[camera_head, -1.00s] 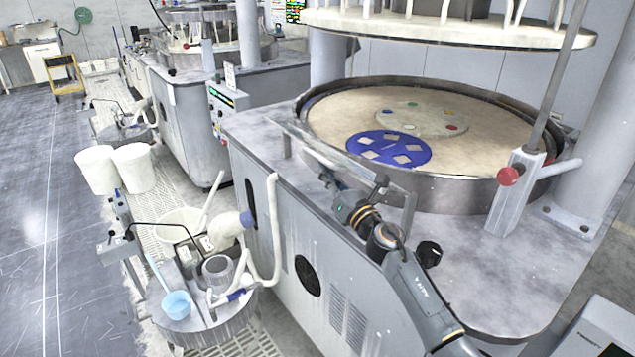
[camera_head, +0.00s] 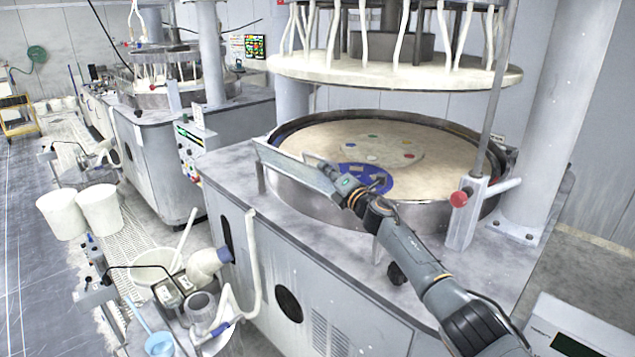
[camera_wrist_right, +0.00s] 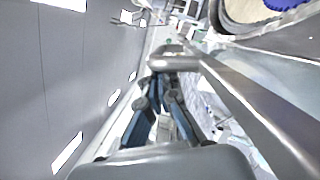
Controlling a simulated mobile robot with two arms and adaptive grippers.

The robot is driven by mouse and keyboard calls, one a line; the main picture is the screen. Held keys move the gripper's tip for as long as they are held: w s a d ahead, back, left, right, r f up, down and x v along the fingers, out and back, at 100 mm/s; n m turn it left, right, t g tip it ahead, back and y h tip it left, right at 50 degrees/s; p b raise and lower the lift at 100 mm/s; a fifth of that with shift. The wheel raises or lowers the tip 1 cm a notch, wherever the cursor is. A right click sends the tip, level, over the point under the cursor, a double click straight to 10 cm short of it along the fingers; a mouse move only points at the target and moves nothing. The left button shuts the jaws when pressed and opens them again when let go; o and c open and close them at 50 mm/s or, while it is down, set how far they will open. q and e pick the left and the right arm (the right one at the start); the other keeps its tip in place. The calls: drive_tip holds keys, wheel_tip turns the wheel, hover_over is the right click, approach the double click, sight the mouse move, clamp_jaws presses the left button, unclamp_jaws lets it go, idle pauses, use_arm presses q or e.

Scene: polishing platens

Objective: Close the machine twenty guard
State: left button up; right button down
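The guard (camera_head: 285,167) is a grey flat panel along the front-left rim of the near machine's round platen (camera_head: 300,148). It stands tilted at the edge of the machine top, and my right arm hides its right part. My right gripper (camera_head: 328,168) is at the panel, its tips overlapping the panel face in the head view. In the right wrist view, its dark fingers (camera_wrist_right: 163,88) point at a grey bar-like edge (camera_wrist_right: 255,110) close by. Whether they touch or grip it cannot be told. My left gripper is not in view.
A raised upper plate (camera_head: 400,75) with hanging white hoses is above the platen. A post with a red knob (camera_head: 459,199) stands at its right. White buckets (camera_head: 98,209) and a slurry stand with a blue cup (camera_head: 160,345) are at left.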

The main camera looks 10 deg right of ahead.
drive_tip(key=shift+w+d+r+m, duration=0.25)
drive_tip(key=shift+d+m, duration=0.05)
drive_tip(key=shift+d, duration=0.1)
drive_tip(key=shift+w+d+r+m, duration=0.2)
drive_tip(key=shift+w+d+m, duration=0.1)
drive_tip(key=shift+d, duration=0.1)
drive_tip(key=shift+w+d+m+h+p, duration=0.4)
drive_tip(key=shift+w+d+m+p, duration=0.15)
drive_tip(key=shift+d+m, duration=0.3)
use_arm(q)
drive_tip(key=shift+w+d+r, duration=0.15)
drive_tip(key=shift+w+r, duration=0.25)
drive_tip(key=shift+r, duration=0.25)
use_arm(e)
drive_tip(key=shift+r, duration=0.15)
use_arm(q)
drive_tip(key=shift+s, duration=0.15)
use_arm(e)
drive_tip(key=shift+d, duration=0.15)
